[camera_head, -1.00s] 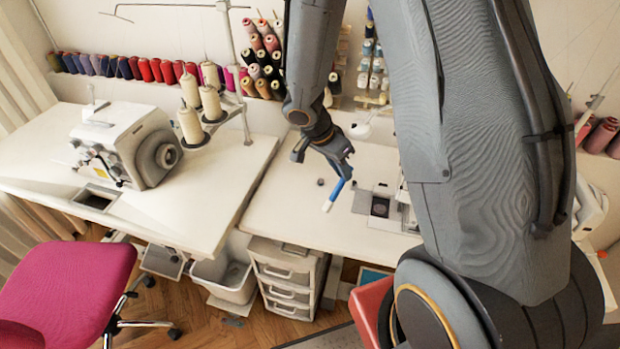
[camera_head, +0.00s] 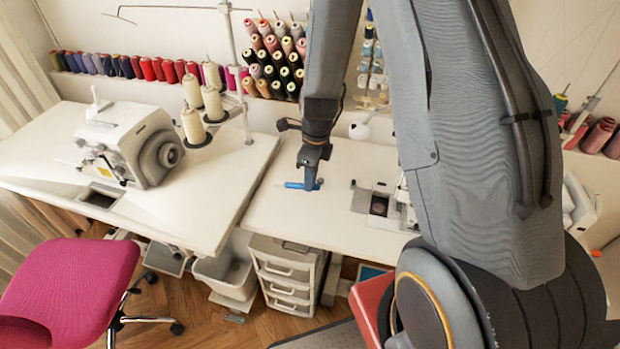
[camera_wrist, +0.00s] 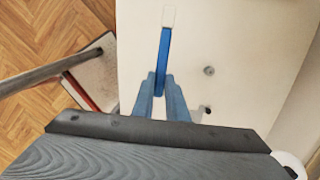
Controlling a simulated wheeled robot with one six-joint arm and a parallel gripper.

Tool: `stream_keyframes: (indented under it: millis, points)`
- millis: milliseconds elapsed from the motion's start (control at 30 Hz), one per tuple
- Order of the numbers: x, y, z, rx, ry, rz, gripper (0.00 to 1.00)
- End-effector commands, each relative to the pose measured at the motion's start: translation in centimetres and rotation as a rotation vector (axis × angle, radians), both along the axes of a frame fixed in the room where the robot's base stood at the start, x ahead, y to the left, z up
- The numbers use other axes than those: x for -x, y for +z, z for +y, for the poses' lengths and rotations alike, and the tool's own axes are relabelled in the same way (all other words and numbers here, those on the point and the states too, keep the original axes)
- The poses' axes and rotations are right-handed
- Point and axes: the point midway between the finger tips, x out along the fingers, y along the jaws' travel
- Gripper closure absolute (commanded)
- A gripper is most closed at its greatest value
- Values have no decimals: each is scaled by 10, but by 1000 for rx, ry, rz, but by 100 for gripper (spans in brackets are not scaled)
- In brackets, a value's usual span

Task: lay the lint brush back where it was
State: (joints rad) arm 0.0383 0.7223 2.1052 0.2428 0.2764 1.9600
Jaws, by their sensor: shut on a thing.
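The lint brush (camera_head: 296,185) has a blue handle, and in the wrist view (camera_wrist: 164,52) a white end shows pointing away from my gripper. My gripper (camera_wrist: 159,84) is shut on the blue handle. In the head view my gripper (camera_head: 309,183) points down over the white right-hand table (camera_head: 290,222), near its left part. The brush lies about level, close over the tabletop. I cannot tell whether it touches. The white end is hard to make out in the head view.
A small grey round thing (camera_wrist: 208,71) lies on the table beside the brush. A sewing machine plate (camera_head: 378,204) is to the right. The left table (camera_head: 190,215) carries a white machine (camera_head: 125,145) and thread cones. The tabletop in front of the brush is clear.

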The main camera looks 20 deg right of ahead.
Motion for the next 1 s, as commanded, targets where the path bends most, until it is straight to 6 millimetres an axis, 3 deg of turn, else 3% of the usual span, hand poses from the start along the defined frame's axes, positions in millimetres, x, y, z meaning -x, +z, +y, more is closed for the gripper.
stream_keyframes:
  millis: [367,1000]
  points:
    - [-2,-14,1,-4,-17,-5,100]
    - [-2,-64,0,-4,-15,-5,100]
